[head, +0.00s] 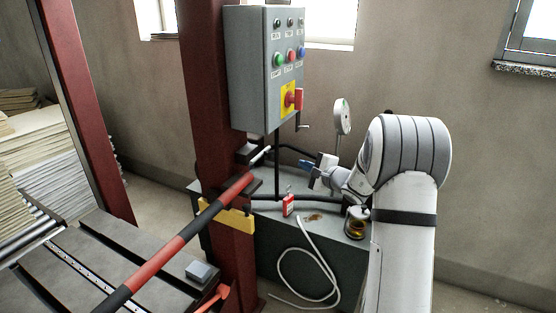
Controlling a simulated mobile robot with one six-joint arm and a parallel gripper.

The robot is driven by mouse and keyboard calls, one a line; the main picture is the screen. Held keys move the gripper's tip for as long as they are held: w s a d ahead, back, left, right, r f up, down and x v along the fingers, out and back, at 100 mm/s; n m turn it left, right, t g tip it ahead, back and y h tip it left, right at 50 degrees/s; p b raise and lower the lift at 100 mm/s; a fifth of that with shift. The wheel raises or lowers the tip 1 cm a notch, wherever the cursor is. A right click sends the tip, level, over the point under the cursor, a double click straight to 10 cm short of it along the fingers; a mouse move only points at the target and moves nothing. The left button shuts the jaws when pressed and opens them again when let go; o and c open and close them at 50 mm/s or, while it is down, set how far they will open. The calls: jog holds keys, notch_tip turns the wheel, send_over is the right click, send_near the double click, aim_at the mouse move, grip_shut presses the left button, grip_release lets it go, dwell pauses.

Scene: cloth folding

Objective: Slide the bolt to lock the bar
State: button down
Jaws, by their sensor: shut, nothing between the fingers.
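A red-and-black striped bar (183,238) runs diagonally up from the lower left to a dark bracket on the red post (206,110). A small pale metal rod (261,155), which looks like the bolt, sticks out at an angle from a dark fitting on the post, just above the bar's end. How far the bolt is slid in cannot be told. My gripper (304,165) has blue fingertips, is shut and empty, and points left. It is right of the bolt and appears apart from it.
A grey control box (249,70) hangs on the post above the bolt. A red padlock-like item (288,205), dark pipes and a gauge (342,117) are close to my gripper. A grey tank (262,232) with a white hose stands below. A yellow bracket (236,219) crosses the post.

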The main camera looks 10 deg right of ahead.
jog(key=p+x, duration=0.1)
jog(key=x, duration=0.9)
jog(key=s+a+r, duration=0.1)
jog(key=s+a, duration=0.1)
jog(key=shift+s+a+r+p, duration=0.3)
jog(key=shift+a+r, duration=0.1)
